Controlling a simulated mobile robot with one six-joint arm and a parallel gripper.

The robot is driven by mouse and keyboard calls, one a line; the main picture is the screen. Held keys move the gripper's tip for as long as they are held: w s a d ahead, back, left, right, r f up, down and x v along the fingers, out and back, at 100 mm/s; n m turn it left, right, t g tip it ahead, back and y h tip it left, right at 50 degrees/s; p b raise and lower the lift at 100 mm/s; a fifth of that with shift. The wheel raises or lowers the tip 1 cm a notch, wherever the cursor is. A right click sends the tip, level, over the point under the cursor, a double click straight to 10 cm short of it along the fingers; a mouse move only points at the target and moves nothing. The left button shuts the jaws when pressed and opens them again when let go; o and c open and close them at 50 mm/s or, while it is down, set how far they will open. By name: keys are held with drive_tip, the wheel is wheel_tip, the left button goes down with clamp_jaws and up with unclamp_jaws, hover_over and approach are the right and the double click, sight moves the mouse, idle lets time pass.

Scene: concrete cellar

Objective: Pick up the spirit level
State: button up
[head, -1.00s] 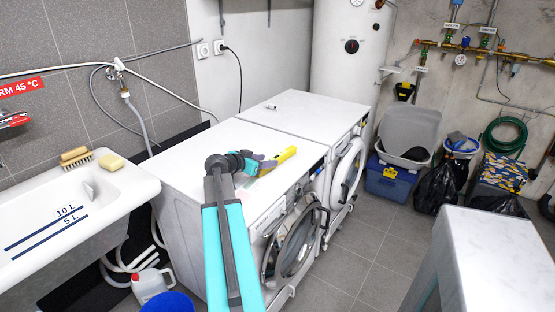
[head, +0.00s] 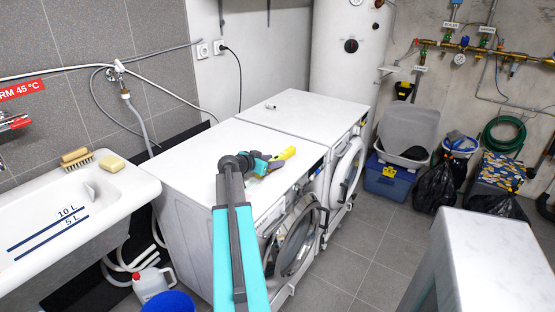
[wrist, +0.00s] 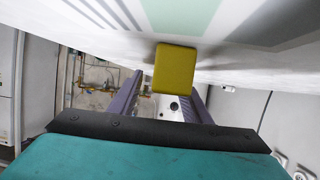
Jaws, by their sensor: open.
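The yellow spirit level (head: 284,154) lies on the white top of the front washing machine (head: 195,152). Only part of it shows in the head view; my gripper (head: 268,164) hides its near part. In the wrist view its yellow end (wrist: 175,68) appears close up, between the two purple fingers of my gripper (wrist: 164,84). The fingers are spread apart and the jaws are open. I cannot tell whether either finger touches the level.
A second white machine (head: 318,108) adjoins behind, with a small item on top. A sink (head: 125,192) with a brush and sponge stands left. The front machine's round door (head: 297,243) hangs open. A pale marbled block (head: 490,240) stands at the right front.

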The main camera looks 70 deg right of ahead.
drive_tip(key=shift+s+d+f, duration=0.15)
drive_tip(key=shift+d+f, duration=0.05)
drive_tip(key=shift+d, duration=0.25)
clamp_jaws()
idle(0.3)
drive_tip(key=shift+r, duration=0.2)
drive_tip(key=shift+r+b, duration=0.3)
drive_tip(key=shift+r, duration=1.35)
drive_tip(key=a+b, duration=0.1)
drive_tip(key=a, duration=0.4)
drive_tip(key=a+r+b, duration=0.1)
drive_tip(key=a, duration=0.4)
drive_tip(key=a+b, duration=0.1)
drive_tip(key=a, duration=0.5)
drive_tip(key=shift+r, duration=0.2)
